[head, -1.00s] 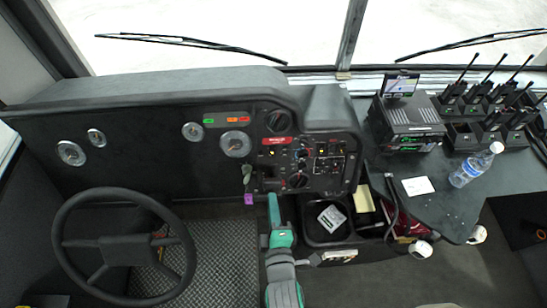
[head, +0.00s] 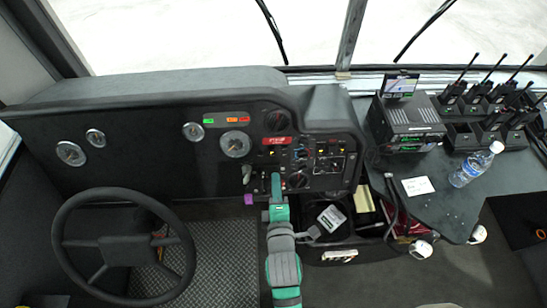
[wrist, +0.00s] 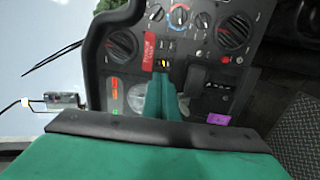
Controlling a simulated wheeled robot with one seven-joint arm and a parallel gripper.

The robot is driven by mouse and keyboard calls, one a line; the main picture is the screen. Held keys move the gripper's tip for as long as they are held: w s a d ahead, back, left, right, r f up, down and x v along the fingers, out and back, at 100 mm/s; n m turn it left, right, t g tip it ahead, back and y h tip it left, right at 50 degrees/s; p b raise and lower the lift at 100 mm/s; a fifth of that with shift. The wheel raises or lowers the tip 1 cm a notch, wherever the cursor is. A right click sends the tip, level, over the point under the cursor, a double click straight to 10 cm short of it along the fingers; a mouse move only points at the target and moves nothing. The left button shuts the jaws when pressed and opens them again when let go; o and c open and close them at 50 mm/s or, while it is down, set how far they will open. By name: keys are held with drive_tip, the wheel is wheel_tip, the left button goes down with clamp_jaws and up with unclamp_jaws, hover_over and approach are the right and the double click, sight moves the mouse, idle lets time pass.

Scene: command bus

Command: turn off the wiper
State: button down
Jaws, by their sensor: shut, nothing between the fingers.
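The two windshield wipers, a left wiper (head: 272,30) and a right wiper (head: 424,28), stand raised across the glass in the head view. The dark control panel (head: 318,168) carries dials, lit switches and a red label (head: 278,140). I cannot tell which control is for the wiper. My green gripper (head: 276,182) is shut and empty at the panel's lower left; its fingertips (wrist: 164,76) look close to the yellow switch. Contact cannot be told.
A steering wheel (head: 122,248) stands at the left. A key with a purple tag (head: 249,199) hangs left of my gripper. A side desk holds a radio unit (head: 409,117) and a water bottle (head: 475,164).

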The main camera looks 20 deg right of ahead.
sight(272, 150)
drive_tip(key=x, duration=1)
drive_tip(key=shift+w+d, duration=0.1)
drive_tip(key=shift+w, duration=0.2)
drive_tip(key=shift+s, duration=0.1)
drive_tip(key=shift+w+r, duration=0.15)
drive_tip(key=shift+w, duration=0.25)
drive_tip(key=shift+w+d+r, duration=0.15)
drive_tip(key=shift+r, duration=0.15)
idle(0.4)
drive_tip(key=shift+s+r, duration=0.1)
drive_tip(key=shift+s, duration=0.25)
drive_tip(key=r+v, duration=0.2)
drive_tip(key=v, duration=1.1)
drive_tip(key=shift+r, duration=0.45)
